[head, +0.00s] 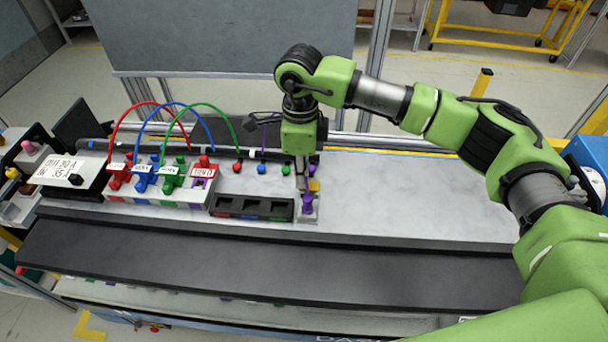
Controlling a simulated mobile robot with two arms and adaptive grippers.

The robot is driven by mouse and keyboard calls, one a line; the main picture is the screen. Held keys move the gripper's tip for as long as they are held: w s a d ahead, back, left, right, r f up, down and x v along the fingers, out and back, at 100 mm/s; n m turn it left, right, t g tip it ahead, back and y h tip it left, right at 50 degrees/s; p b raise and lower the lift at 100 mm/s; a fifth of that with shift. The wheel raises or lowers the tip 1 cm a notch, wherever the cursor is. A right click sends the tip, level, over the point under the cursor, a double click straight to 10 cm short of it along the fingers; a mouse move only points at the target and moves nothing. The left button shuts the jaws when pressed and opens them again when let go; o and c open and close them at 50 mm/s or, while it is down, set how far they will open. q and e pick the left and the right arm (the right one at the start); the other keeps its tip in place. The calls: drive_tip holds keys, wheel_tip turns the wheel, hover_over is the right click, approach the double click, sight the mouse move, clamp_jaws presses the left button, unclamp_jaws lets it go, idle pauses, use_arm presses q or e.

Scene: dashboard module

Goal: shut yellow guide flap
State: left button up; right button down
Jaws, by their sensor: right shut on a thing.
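The yellow guide flap (314,186) is a small yellow piece at the right end of the row of connectors. It shows just right of my right gripper's fingertips, partly behind them. A purple connector (308,202) stands in a small grey holder (307,216) just in front of it. My right gripper (303,186) points down and is shut, its tips at the top of the purple connector. The fingers hide the exact contact, and I cannot tell how far the flap is swung. My left gripper is not in view.
Left of the gripper lies a black tray with slots (251,207). Further left stands a labelled block (160,185) with red, blue and green connectors and arched cables. Small coloured plugs (262,169) line the back. The grey worktop (420,195) to the right is clear.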

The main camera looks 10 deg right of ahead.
drive_tip(key=shift+f, duration=0.1)
idle(0.3)
drive_tip(key=c, duration=2.1)
unclamp_jaws()
drive_tip(key=shift+a, duration=0.1)
wheel_tip(320, 180, up, 12)
drive_tip(key=shift+w+a, duration=0.1)
drive_tip(key=shift+a, duration=0.05)
